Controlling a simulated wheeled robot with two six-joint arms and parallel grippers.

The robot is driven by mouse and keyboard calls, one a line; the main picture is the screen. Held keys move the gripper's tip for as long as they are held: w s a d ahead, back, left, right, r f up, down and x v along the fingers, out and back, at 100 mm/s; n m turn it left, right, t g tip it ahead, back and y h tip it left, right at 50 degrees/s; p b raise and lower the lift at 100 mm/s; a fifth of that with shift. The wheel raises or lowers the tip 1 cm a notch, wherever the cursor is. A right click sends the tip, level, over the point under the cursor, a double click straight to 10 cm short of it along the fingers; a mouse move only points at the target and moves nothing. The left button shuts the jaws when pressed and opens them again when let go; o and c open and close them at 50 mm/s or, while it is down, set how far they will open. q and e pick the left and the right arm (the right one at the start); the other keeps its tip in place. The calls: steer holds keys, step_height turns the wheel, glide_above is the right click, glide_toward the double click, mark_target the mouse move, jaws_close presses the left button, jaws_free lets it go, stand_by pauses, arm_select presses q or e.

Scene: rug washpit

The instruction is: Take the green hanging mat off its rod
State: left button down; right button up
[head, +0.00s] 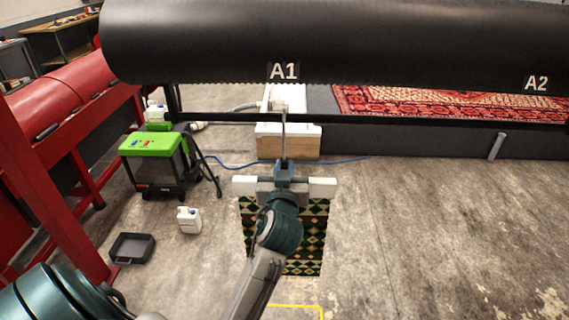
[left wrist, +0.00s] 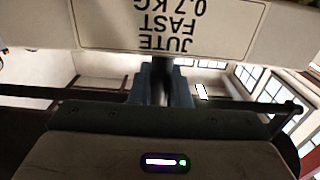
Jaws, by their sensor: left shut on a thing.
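The green hanging mat (head: 312,235), dark green with a cream and red diamond pattern, hangs upright below a white hanger bar (head: 322,187) with a thin metal hook (head: 284,130). The hook runs up to the dark rod (head: 400,121) under label A1; I cannot tell whether it still bears on the rod. My left gripper (head: 284,168) is shut on the middle of the hanger, at the hook's foot; my wrist and arm hide part of the mat. In the left wrist view the fingers (left wrist: 165,82) close on a dark stem beside an upside-down label (left wrist: 168,22) reading JUTE FAST 0.7 KG. My right gripper is not in view.
A large black roller (head: 350,45) spans above the rod. A red frame (head: 50,180) stands left. A green-topped bin (head: 150,145), a white jug (head: 189,220) and a black tray (head: 132,248) are on the floor. A red rug (head: 440,103) lies behind. The right floor is clear.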

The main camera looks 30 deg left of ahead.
arm_select(q)
steer(key=v, duration=0.7)
stand_by(0.5)
steer(key=shift+w, duration=0.1)
stand_by(0.4)
